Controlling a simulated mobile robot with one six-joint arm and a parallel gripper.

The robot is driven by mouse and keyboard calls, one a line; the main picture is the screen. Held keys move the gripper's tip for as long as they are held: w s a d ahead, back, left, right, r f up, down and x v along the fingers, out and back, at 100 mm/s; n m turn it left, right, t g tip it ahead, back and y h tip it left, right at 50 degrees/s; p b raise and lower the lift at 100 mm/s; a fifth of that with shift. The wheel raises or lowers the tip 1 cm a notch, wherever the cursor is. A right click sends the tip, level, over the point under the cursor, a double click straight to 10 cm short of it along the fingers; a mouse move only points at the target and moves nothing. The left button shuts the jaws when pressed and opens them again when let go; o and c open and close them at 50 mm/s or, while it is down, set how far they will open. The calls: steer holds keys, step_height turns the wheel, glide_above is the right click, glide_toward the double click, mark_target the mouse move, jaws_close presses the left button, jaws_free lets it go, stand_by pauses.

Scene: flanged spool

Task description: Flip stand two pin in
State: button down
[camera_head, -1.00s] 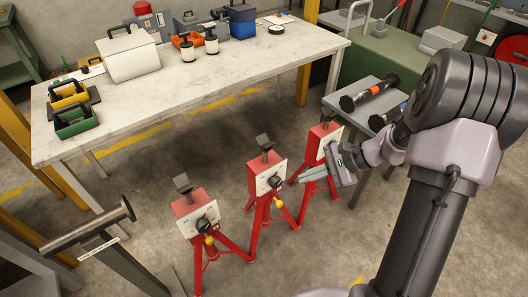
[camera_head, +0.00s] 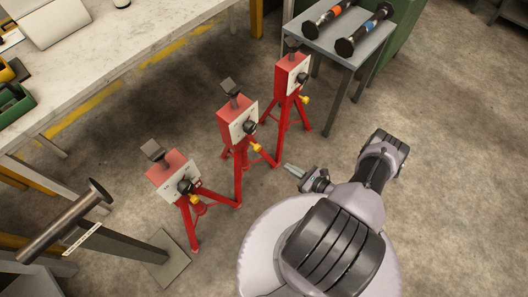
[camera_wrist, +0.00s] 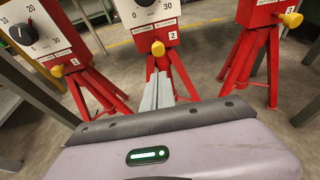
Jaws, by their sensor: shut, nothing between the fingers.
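Stand two (camera_head: 228,130) is the middle of three red tripod stands. It has a white dial plate with a black knob and a yellow pin (camera_head: 257,147). In the wrist view, the yellow pin (camera_wrist: 158,48) sits just below the label "2", beyond my fingertips. Whether it is in or out is unclear. My gripper (camera_head: 288,167) is shut and empty, to the right of and in front of stand two, apart from it. In the wrist view, my shut gripper (camera_wrist: 158,78) points at stand two, its tips appearing just below the pin.
Stand one (camera_head: 168,170) is left and stand three (camera_head: 287,75) right, each with a yellow pin. A grey table (camera_head: 375,42) holds two flanged spools (camera_head: 364,30). A post with a steel bar (camera_head: 62,225) stands at lower left. The floor at right is clear.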

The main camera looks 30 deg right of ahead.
steer(key=b, duration=0.5)
glide_toward(259, 150)
steer(key=x, duration=0.5)
steer(key=shift+w+f, duration=0.2)
steer(key=shift+w+a+r, duration=0.1)
steer(key=shift+w+r, duration=0.05)
steer(key=shift+w, duration=0.35)
steer(key=shift+a, duration=0.1)
